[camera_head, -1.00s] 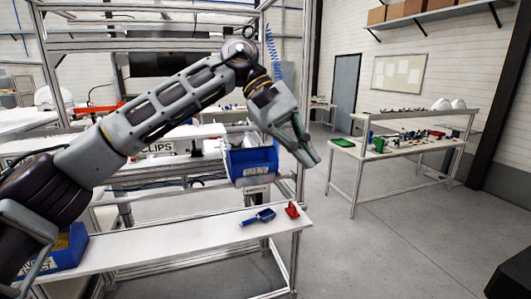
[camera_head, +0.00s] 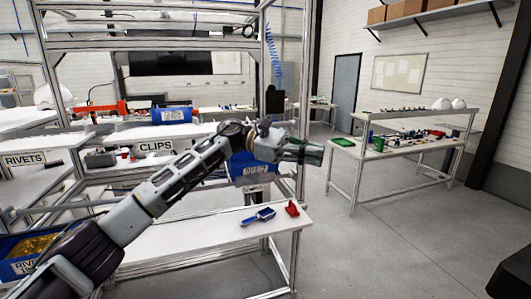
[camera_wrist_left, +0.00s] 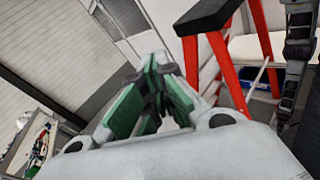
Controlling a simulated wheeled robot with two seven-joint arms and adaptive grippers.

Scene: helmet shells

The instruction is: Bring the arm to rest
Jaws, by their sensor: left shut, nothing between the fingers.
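My left arm comes in from the lower left in the head view and reaches up and to the right, over the front shelf of the bench. My left gripper (camera_head: 312,152) is at its end, pointing right, in front of the bench's right post. It also shows in the left wrist view (camera_wrist_left: 152,85), where the green-padded fingers are together with nothing held between them. A blue bin (camera_head: 248,172) is partly hidden behind the wrist. My right gripper is in neither view.
The white front shelf (camera_head: 190,240) carries a blue scoop (camera_head: 259,216) and a red piece (camera_head: 292,208). A blue bin (camera_head: 20,262) stands at lower left. A second workbench (camera_head: 400,150) stands at right, with open floor (camera_head: 400,240) before it. The wrist view shows a red ladder (camera_wrist_left: 228,75).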

